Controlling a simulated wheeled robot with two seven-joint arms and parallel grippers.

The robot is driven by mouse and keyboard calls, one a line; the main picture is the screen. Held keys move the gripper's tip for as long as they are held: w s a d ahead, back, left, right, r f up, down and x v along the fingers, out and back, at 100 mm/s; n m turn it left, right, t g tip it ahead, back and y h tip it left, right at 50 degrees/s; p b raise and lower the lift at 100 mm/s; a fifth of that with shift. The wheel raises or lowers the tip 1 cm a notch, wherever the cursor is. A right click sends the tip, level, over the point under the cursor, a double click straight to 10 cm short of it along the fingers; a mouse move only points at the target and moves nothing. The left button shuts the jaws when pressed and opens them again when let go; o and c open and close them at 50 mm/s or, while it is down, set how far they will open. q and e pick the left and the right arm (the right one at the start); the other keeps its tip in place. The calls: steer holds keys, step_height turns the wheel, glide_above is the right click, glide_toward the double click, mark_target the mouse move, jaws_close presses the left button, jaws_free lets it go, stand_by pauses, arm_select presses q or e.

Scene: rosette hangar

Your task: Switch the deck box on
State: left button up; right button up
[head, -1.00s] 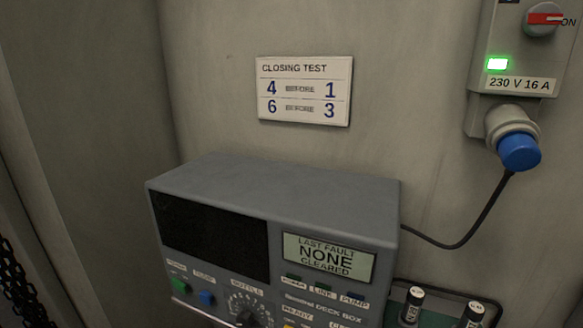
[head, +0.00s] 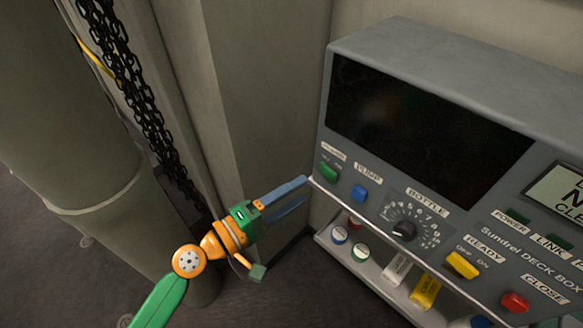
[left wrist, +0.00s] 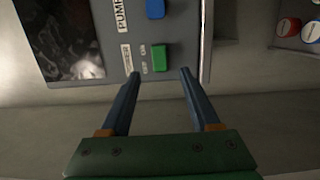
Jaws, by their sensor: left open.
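The grey deck box (head: 470,85) stands at the right in the head view, its large screen (head: 425,130) dark. A green switch (head: 329,173) sits at the left of its front panel, beside a blue one (head: 360,193). My left gripper (head: 302,191) is open and empty, its blue fingers just left of the box near the green switch. In the left wrist view the green switch (left wrist: 160,58) shows just beyond and between the fingertips (left wrist: 159,73), with the blue switch (left wrist: 155,9) above. I cannot tell whether the fingers touch the panel.
A shelf (head: 385,275) under the panel holds several round-topped pieces and a yellow tag (head: 426,290). A bottle dial (head: 404,230), a yellow switch (head: 462,264) and a red button (head: 515,302) are on the panel. A black chain (head: 150,120) hangs at the left.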

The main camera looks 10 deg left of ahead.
mark_target(330, 177)
arm_select(q)
steer(key=x, duration=0.2)
steer(key=p+x, duration=0.1)
steer(key=x, duration=0.1)
steer(key=s+d+x, duration=0.1)
steer(key=x, duration=0.1)
steer(key=shift+w+d+r, duration=0.1)
steer(key=shift+w+d, duration=0.05)
steer(key=shift+w, duration=0.25)
arm_select(e)
steer(key=shift+s+d+r, duration=0.25)
steer(key=shift+d+r, duration=0.1)
steer(key=shift+r, duration=0.1)
steer(key=shift+s+d+r, duration=0.2)
steer(key=shift+d+r, duration=0.15)
steer(key=shift+r, duration=0.1)
